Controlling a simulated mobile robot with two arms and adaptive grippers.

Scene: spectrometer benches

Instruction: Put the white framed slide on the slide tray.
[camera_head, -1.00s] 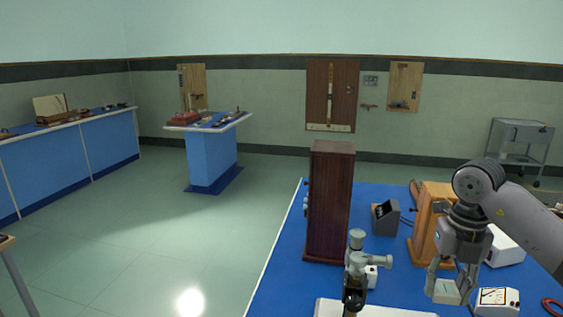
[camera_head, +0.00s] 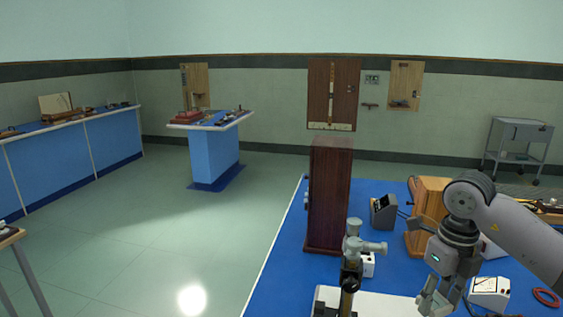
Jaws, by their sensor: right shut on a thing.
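My right gripper (camera_head: 440,301) comes in from the right and points down and to the left, low over the near part of the blue bench. It is shut on a small pale piece (camera_head: 428,302), which looks like the white framed slide; the fingers partly cover it. A flat white surface (camera_head: 385,304) lies at the bottom edge, just left of the gripper. I cannot tell whether it is the slide tray, or whether the held piece touches it. My left gripper is not in view.
A grey and black upright instrument (camera_head: 353,248) stands left of the gripper, close by. Behind are a tall dark wooden cabinet (camera_head: 328,200), a grey box (camera_head: 383,213) and a wooden stand (camera_head: 425,212). A white meter (camera_head: 489,291) and red ring (camera_head: 546,297) lie to the right.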

